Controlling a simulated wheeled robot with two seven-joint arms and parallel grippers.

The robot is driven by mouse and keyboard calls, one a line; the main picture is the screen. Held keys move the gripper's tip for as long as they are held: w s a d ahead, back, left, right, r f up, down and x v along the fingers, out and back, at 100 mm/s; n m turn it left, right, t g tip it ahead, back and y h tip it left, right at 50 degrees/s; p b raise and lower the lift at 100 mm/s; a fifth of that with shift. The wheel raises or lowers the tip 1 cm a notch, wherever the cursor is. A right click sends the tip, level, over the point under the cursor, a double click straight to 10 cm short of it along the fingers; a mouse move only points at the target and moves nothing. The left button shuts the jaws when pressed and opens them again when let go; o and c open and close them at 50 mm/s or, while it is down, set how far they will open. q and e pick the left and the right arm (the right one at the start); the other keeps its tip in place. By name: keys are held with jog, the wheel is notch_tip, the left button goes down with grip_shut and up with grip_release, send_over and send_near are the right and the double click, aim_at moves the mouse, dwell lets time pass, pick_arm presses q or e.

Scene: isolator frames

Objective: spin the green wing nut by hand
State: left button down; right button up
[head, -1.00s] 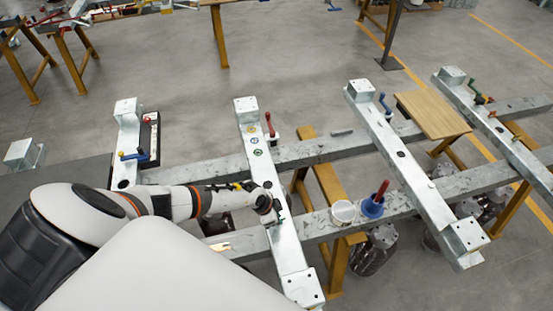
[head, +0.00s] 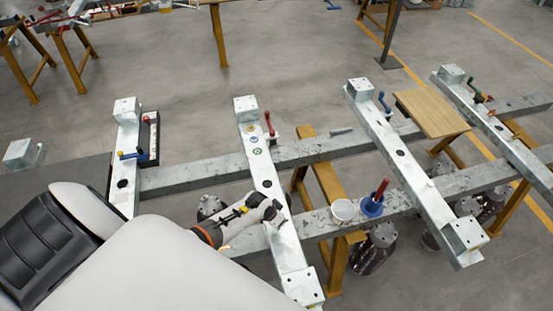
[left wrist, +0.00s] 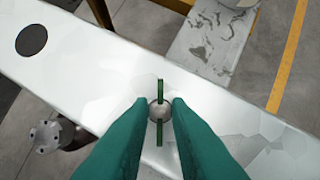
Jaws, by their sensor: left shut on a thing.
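The green wing nut (left wrist: 160,88) shows in the left wrist view, with one wing pointing up the picture and one down from a round silvery hub. It sits on a pale metal beam (left wrist: 80,70). My left gripper (left wrist: 162,108) has its two green fingers closed around the hub, one on each side, with the wings standing out between them. In the head view, my left gripper (head: 275,214) is over the second beam from the left, and it hides the nut there. My right gripper is not in view.
In the head view, a red-handled tool (head: 270,124) stands farther along by the same beam. A white cup (head: 342,211) and a blue holder (head: 372,207) with a red handle stand on the cross rail to the right. A wooden board (head: 433,113) lies farther right.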

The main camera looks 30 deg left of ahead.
pick_arm(q)
jog(key=shift+s+f, duration=0.2)
jog(key=shift+s, duration=0.05)
jog(key=c, duration=1.5)
grip_release()
jog(key=shift+o, duration=0.7)
jog(key=shift+w+r, duration=0.1)
jog(key=shift+w, duration=0.1)
jog(key=shift+r, duration=0.15)
jog(key=shift+s+r, duration=0.25)
jog(key=shift+r, duration=0.35)
jog(key=v, duration=1)
jog(key=shift+r+b, duration=0.2)
jog(key=shift+b, duration=0.25)
jog(key=shift+s, duration=0.15)
